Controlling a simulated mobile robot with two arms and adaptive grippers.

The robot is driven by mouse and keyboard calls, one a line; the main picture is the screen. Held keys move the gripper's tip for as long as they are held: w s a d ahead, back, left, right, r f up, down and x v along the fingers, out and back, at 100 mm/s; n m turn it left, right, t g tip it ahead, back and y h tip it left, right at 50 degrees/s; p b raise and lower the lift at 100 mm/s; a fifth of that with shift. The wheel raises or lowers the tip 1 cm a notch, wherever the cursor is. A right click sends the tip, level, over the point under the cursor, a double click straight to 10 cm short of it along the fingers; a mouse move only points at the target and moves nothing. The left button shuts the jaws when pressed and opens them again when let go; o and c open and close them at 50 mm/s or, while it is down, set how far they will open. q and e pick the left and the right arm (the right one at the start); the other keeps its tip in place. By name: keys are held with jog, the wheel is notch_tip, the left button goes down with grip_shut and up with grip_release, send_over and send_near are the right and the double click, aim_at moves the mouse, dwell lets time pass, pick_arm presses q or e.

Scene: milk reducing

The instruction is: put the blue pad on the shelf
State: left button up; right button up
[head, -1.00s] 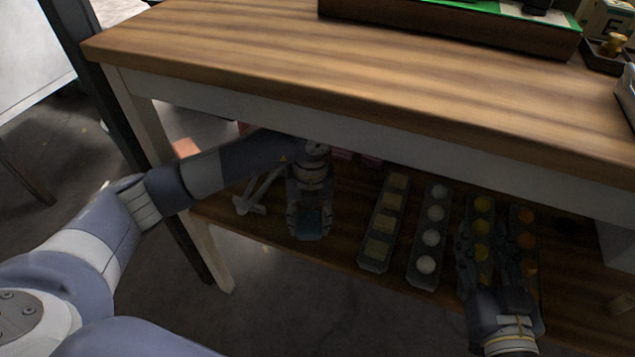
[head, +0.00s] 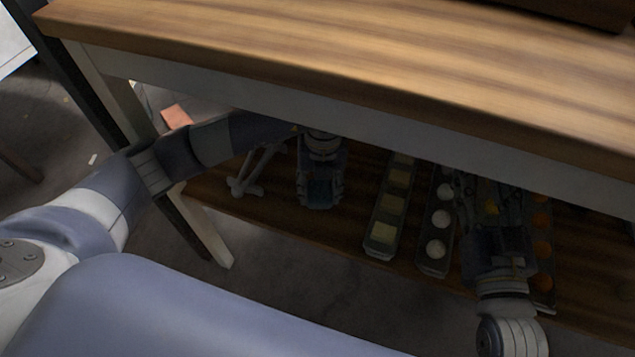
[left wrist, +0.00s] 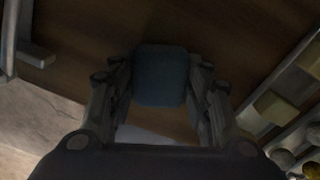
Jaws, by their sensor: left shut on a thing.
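My left gripper (head: 320,197) reaches under the table top and is shut on the blue pad (head: 321,188). In the left wrist view the pad (left wrist: 162,76) sits between the two fingers of the left gripper (left wrist: 163,85). The pad is over the brown wooden lower shelf (head: 275,213); the dim light does not show whether it touches the shelf. My right gripper (head: 493,212) is over the trays at the right of the shelf. Its fingers are too dark to tell whether they are open.
The wooden table top (head: 300,45) overhangs the shelf. A tray of yellowish squares (head: 380,240), a tray of white balls (head: 433,262) and orange pieces (head: 541,248) lie right of the pad. A pale metal stand (head: 250,180) lies left of it. Bare shelf shows between stand and squares.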

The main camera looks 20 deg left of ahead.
aim_at(321, 188)
pick_arm(q)
jog(key=shift+d+r, duration=0.1)
pick_arm(e)
jog(key=shift+s+r, duration=0.1)
pick_arm(q)
jog(key=o, duration=1.4)
pick_arm(e)
jog(key=shift+r, duration=0.25)
pick_arm(q)
notch_tip(321, 188, up, 7)
jog(key=shift+w+p, duration=0.1)
jog(key=shift+p, duration=1)
pick_arm(e)
jog(key=f+g, duration=0.1)
jog(key=f, duration=0.2)
jog(key=s+d+f+g+h, duration=0.1)
jog(key=f+g, duration=0.1)
jog(key=f, duration=0.1)
jog(key=s+d+f+g, duration=0.1)
jog(key=f+g, duration=0.1)
jog(key=f, duration=0.1)
jog(key=shift+s+f+h, duration=0.25)
jog(key=shift+f+h, duration=0.15)
pick_arm(q)
jog(key=shift+r, duration=0.25)
pick_arm(e)
jog(key=shift+s+d+f+g, duration=0.15)
jog(key=shift+s+f+g, duration=0.1)
jog(key=shift+f+g, duration=0.2)
